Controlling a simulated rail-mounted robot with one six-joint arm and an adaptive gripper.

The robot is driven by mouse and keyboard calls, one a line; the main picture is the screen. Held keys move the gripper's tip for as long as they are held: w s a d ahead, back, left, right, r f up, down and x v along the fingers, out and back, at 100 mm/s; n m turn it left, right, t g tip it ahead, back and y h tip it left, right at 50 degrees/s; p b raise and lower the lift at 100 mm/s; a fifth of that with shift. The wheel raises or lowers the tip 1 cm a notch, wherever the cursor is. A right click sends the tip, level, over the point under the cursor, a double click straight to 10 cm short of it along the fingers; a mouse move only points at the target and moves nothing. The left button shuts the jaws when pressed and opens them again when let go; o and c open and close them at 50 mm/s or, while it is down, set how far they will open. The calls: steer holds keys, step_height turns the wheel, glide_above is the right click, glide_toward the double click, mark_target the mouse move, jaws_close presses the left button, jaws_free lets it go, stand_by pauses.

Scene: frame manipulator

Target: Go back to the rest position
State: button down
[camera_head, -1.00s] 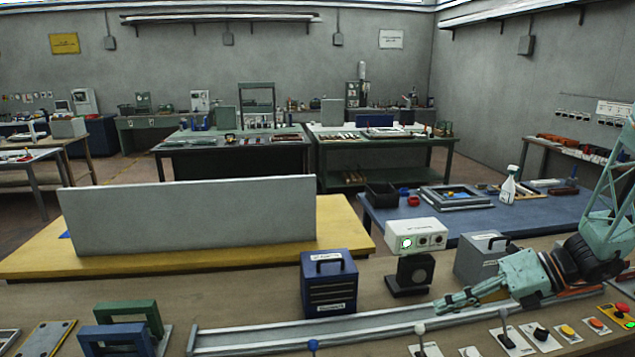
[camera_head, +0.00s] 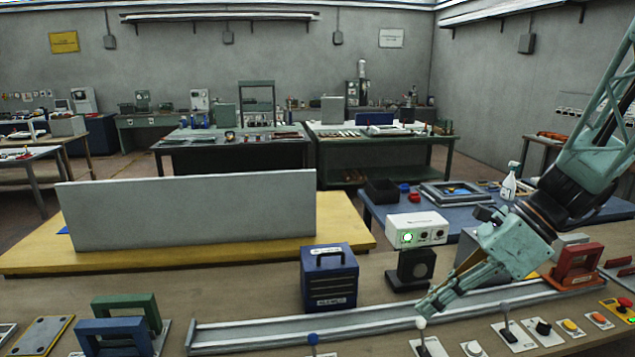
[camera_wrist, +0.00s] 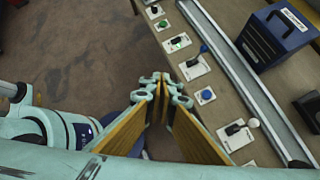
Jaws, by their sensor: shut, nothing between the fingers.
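My gripper (camera_head: 428,303) is shut and empty. In the head view it points down and to the left, above the metal rail (camera_head: 370,318) near the levers at the bench's front edge. In the wrist view its fingertips (camera_wrist: 165,84) meet with nothing between them. My arm comes down from the upper right and hides part of the blue table and a grey box.
Levers and buttons on plates stand along the front, including a white-knobbed lever (camera_head: 422,326). A blue box (camera_head: 329,280), a white box with a green light (camera_head: 417,230) and a red frame (camera_head: 576,266) stand behind. Green (camera_head: 127,309) and blue (camera_head: 115,335) frames are left.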

steer(key=s+r+n+t+h+b, duration=0.1)
steer(key=s+r+n+h+b, duration=0.2)
steer(key=s+n, duration=0.8)
steer(key=s+a+r+n+t+h+b, duration=0.1)
steer(key=s+r+n+t+h+b, duration=0.1)
steer(key=s+n, duration=1)
steer(key=shift+s+a+r+h+b, duration=0.15)
steer(key=shift+s+r+h+b, duration=0.5)
steer(key=shift+s+h, duration=0.7)
steer(key=shift+f, duration=0.15)
stand_by(0.4)
